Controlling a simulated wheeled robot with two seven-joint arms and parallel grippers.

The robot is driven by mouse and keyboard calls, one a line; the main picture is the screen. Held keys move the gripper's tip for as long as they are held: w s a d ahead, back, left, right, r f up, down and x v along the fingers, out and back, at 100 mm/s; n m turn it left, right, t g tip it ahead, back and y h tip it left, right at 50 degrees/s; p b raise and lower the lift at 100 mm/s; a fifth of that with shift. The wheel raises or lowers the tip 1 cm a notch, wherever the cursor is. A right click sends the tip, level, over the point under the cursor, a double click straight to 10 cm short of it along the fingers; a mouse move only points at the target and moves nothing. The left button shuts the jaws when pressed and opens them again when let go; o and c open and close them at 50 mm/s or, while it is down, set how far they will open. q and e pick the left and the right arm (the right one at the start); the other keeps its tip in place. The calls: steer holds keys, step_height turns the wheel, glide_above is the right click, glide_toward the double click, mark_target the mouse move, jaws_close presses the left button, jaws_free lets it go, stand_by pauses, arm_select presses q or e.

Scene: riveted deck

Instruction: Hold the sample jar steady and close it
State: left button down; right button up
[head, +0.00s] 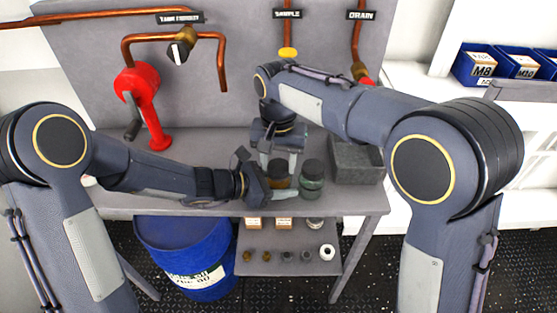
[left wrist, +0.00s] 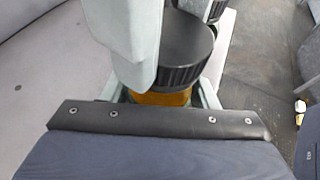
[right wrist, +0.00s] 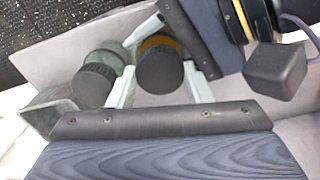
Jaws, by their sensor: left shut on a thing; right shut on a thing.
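The sample jar (head: 279,182) has an amber body and stands on the grey bench. Its black lid (right wrist: 160,70) sits over the mouth; I cannot tell if it is fully tight. My left gripper (head: 276,190) comes in low from the left and is shut on the jar body, whose amber side (left wrist: 165,97) shows between the fingers in the left wrist view. My right gripper (right wrist: 159,85) points down from above and is shut on the lid, a pale finger on each side. In the head view the right gripper (head: 279,163) hides most of the lid.
A second, greenish jar with a black lid (head: 312,169) stands close on the right. A grey open bin (head: 357,163) is beyond it. A red valve fitting (head: 145,100) and copper pipes are at the back left. The bench is clear between fitting and jars.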

steer(key=m, duration=0.5)
steer(key=shift+m, duration=0.3)
steer(key=m, duration=0.5)
steer(key=shift+m, duration=0.3)
steer(key=m, duration=0.9)
steer(key=o, duration=0.9)
steer(key=shift+r, duration=2.2)
